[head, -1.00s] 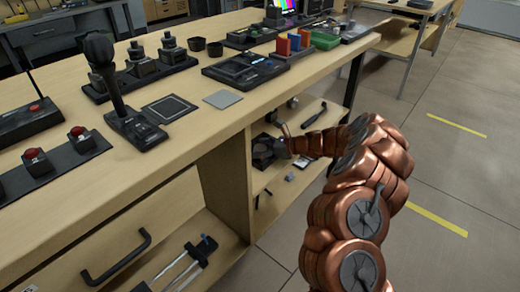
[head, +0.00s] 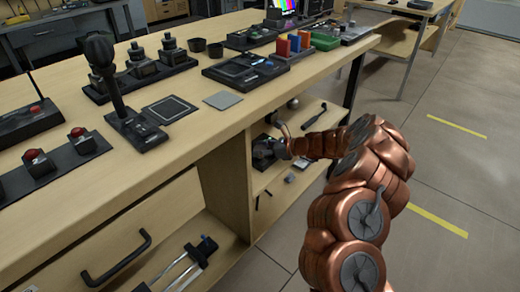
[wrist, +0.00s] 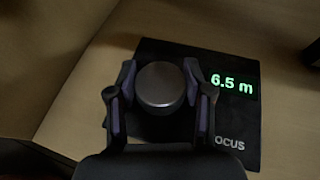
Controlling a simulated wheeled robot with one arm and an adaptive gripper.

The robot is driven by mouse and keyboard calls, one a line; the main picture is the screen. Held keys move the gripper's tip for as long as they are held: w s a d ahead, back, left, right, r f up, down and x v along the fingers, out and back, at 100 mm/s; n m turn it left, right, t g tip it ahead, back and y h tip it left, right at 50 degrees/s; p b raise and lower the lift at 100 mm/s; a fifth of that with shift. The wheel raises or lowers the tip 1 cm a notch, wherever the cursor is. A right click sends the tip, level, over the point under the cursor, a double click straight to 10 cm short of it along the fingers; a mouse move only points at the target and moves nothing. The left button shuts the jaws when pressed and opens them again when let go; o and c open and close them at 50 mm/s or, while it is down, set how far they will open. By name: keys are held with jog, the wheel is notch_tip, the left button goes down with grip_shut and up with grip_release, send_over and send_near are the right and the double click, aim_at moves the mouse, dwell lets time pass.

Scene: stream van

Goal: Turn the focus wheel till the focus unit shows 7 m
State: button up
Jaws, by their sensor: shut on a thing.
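The focus unit (wrist: 188,55) is a dark flat box on a wooden shelf, with "OCUS" lettering readable in the wrist view. Its green display (wrist: 231,84) reads 6.5 m. The focus wheel (wrist: 161,85) is a round grey knob on the unit. My gripper (wrist: 157,88) is shut on the wheel, with one finger on its left side and one on its right. In the head view my gripper (head: 276,149) reaches into the open shelf under the bench, and the dark focus unit (head: 262,154) is partly hidden there.
The bench top (head: 225,122) above the shelf carries several control boxes, including a joystick (head: 115,90). A black handle-like tool (head: 314,116) and small items lie on the shelves. An upright panel (head: 225,180) bounds the shelf on the left. The floor at right is clear.

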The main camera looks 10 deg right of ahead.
jog(key=shift+r+m+t, duration=0.15)
jog(key=shift+m+t, duration=0.15)
jog(key=shift+t, duration=0.1)
jog(key=shift+m+t+h, duration=0.4)
jog(key=shift+m+h, duration=0.1)
jog(key=shift+h, duration=0.1)
jog(key=o, duration=1.2)
jog(key=shift+c, duration=0.2)
jog(key=shift+s+d, duration=0.1)
jog(key=v, duration=1.1)
jog(key=shift+s+d, duration=0.25)
jog(key=shift+r, duration=0.1)
